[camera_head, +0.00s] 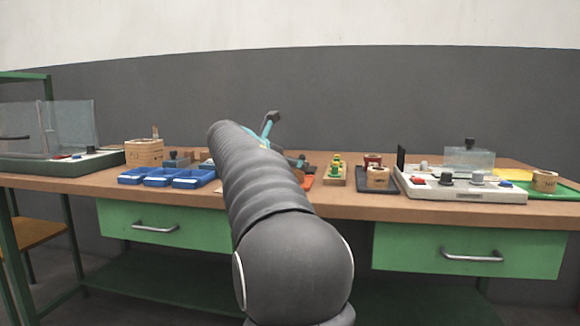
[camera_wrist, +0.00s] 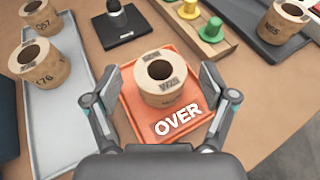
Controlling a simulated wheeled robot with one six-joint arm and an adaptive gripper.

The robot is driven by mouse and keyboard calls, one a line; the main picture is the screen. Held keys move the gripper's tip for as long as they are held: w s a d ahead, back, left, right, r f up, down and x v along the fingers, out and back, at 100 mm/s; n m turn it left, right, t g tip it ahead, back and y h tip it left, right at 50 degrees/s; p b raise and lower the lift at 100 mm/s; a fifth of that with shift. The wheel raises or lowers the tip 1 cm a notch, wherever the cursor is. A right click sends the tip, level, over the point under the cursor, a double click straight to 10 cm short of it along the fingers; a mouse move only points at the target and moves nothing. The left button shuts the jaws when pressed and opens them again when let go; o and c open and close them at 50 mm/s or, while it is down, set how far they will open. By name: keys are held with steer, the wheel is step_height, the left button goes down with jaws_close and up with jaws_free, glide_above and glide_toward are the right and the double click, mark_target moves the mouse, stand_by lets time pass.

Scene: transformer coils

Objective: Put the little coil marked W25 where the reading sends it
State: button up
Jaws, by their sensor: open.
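The little coil (camera_wrist: 161,77) is a tan cylinder with a dark hole; the label on its top seems to read W25. It stands upright on an orange tray (camera_wrist: 138,120) marked OVER. My gripper (camera_wrist: 161,100) is open, with one finger on each side of the coil; whether they touch it I cannot tell. In the head view the orange tray (camera_head: 308,183) shows only partly beside my arm, and the coil and fingertips are hidden.
A grey tray (camera_wrist: 72,115) on the left holds several labelled coils. A black stand (camera_wrist: 120,22), a wooden rack (camera_wrist: 222,50) of green and yellow spools and a dark tray (camera_wrist: 262,45) with a coil lie beyond. Blue bins (camera_head: 160,177) and an instrument (camera_head: 460,190) flank my arm.

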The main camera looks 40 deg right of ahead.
steer(key=p+v, duration=0.1)
steer(key=v, duration=1.1)
steer(key=shift+p, duration=0.35)
steer(key=shift+d, duration=0.1)
steer(key=s+a+f+m+t+y, duration=0.1)
steer(key=s+a+f+m+y, duration=0.5)
steer(key=s+a+f+m, duration=0.4)
steer(key=s+a+f+m+t+y, duration=0.1)
steer(key=s+a+f+m+y, duration=0.6)
steer(key=s+a+f+m, duration=0.3)
steer(key=s+a+f, duration=0.4)
steer(key=s+f, duration=0.3)
steer(key=f, duration=0.3)
steer(key=shift+s+a+t, duration=0.4)
step_height(320, 180, up, 7)
steer(key=p, duration=0.7)
